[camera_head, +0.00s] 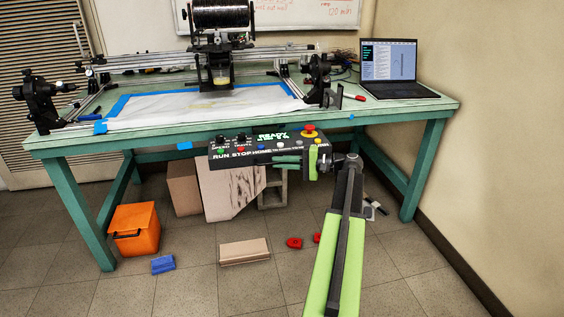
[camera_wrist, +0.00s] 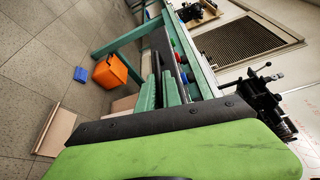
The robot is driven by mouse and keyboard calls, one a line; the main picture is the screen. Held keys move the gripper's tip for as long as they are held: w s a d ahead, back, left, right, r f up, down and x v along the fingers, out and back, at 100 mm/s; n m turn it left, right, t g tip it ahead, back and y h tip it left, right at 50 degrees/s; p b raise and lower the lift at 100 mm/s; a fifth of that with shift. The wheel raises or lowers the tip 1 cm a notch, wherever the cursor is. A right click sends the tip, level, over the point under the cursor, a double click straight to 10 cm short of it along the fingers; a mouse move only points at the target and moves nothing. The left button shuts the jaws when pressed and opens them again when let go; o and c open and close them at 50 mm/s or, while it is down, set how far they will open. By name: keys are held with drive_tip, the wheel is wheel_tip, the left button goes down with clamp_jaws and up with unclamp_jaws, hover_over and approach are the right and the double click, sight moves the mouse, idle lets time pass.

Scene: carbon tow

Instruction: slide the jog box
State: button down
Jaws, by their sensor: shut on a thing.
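The jog box (camera_head: 240,148) is a black control box with a lit "READY" display, colored buttons, and a red knob on a yellow base at its right end. In the head view it is at the front edge of the green table, at its middle. My gripper (camera_head: 278,163) is at the right half of its front face, with teal fingers pointing left. The fingers are shut on the box; its lower edge near them is partly hidden. In the wrist view my gripper (camera_wrist: 160,88) reaches up to the dark side of the jog box (camera_wrist: 164,50).
The green table (camera_head: 428,108) carries a laptop (camera_head: 390,65) at right and a winding rig with a black spool (camera_head: 222,14). A white sheet with blue tape covers its middle. An orange bin (camera_head: 134,228), a blue block (camera_head: 163,264) and a cardboard piece (camera_head: 244,251) are on the floor.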

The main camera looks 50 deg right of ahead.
drive_tip(key=shift+a, duration=0.2)
drive_tip(key=c, duration=1.5)
unclamp_jaws()
drive_tip(key=shift+w+a, duration=0.1)
drive_tip(key=p+v, duration=0.1)
drive_tip(key=v, duration=1.6)
